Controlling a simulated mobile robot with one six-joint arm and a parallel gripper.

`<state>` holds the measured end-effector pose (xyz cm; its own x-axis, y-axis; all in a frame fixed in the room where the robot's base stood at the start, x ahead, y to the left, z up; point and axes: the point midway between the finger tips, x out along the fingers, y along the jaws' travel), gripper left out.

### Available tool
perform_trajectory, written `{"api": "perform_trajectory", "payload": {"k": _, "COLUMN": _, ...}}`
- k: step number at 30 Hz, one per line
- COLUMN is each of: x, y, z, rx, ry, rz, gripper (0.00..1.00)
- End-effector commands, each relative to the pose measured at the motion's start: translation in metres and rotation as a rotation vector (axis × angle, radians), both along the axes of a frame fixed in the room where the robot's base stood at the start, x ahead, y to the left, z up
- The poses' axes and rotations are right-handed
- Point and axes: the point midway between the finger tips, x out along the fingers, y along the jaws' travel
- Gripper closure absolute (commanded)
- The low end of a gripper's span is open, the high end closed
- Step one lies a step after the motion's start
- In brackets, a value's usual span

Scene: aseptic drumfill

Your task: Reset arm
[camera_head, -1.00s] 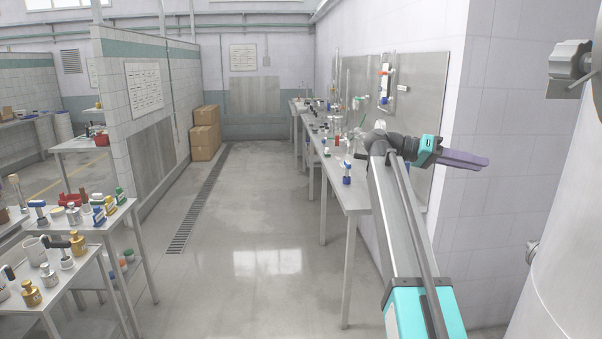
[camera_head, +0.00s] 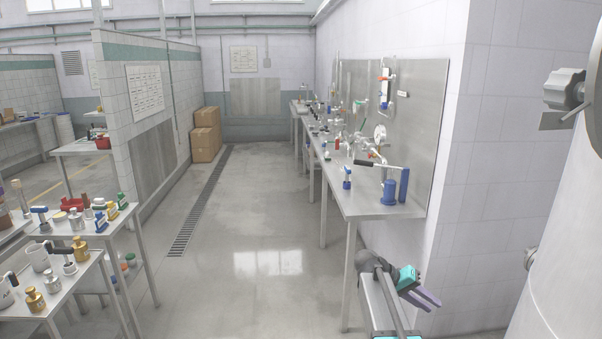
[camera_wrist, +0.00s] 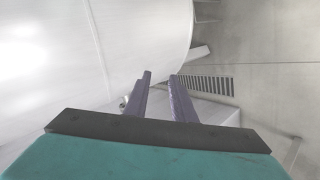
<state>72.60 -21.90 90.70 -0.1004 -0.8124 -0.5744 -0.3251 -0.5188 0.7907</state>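My gripper (camera_head: 428,299) is low at the right in the head view, in front of the near end of the right-hand bench and beside the tiled wall. Its two purple fingers are apart with nothing between them. In the wrist view the open fingers (camera_wrist: 160,95) point toward a large white rounded surface (camera_wrist: 130,40) and the grey floor. No object is held.
A steel bench (camera_head: 385,210) with blue fittings (camera_head: 389,192) and several parts runs along the right wall. A large white tank (camera_head: 565,230) stands at the near right. Tables (camera_head: 70,285) with weights and fittings are at left. The middle floor (camera_head: 250,220) is clear.

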Motion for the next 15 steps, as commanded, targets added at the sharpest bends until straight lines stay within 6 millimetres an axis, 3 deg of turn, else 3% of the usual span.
{"api": "perform_trajectory", "payload": {"k": 6, "x": -0.039, "y": 0.022, "z": -0.078, "rx": 0.134, "ry": 0.103, "rz": 0.056, "gripper": 0.77}}
{"api": "perform_trajectory", "payload": {"k": 15, "x": -0.103, "y": 0.058, "z": -0.172, "rx": 0.323, "ry": 0.226, "rz": 0.113, "gripper": 0.77}}
